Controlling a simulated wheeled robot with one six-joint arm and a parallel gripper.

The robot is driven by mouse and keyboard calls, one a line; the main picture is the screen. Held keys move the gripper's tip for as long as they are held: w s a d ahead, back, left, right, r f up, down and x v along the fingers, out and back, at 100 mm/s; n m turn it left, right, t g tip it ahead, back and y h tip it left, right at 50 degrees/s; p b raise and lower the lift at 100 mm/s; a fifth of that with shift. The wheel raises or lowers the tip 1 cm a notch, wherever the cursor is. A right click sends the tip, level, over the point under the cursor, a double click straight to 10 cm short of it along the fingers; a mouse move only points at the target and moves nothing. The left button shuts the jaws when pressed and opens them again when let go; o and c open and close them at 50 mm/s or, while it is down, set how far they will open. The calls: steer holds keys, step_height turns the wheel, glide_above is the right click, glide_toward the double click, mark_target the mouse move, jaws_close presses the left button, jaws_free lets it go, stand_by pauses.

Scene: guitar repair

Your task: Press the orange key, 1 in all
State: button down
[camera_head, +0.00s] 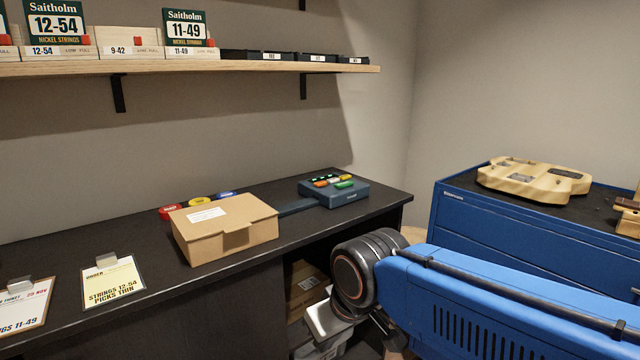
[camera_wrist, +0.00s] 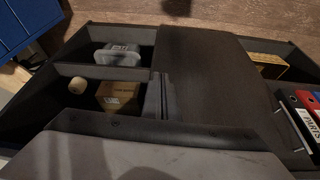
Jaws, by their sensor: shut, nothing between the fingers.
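A dark blue-grey key box (camera_head: 350,196) sits on the black bench at its right end, with several coloured keys on top. The orange key (camera_head: 320,184) is on the left front of the box. A green key (camera_head: 344,185) lies to its right, a yellow key (camera_head: 347,177) behind that, and a pale key between them. Small green marks show at the back of the box. Nothing touches the keys. My arm comes in from the lower right, low in front of the bench.
A cardboard box (camera_head: 224,230) stands left of the key box on the bench (camera_head: 150,300). A shelf (camera_head: 200,66) hangs above. A blue cabinet (camera_head: 480,226) bears a guitar body at right. The wrist view shows dark compartments with a cardboard box (camera_wrist: 118,97).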

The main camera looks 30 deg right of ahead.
steer(key=shift+w+r, duration=0.1)
stand_by(0.7)
step_height(320, 180, up, 29)
steer(key=m+t+y, duration=0.2)
steer(key=m+t, duration=0.2)
steer(key=m, duration=0.3)
glide_above(321, 183)
steer(key=shift+s+d, duration=0.25)
steer(key=shift+s, duration=0.1)
steer(key=shift+f, duration=0.2)
steer(key=shift+f, duration=4.35)
steer(key=shift+f, duration=0.15)
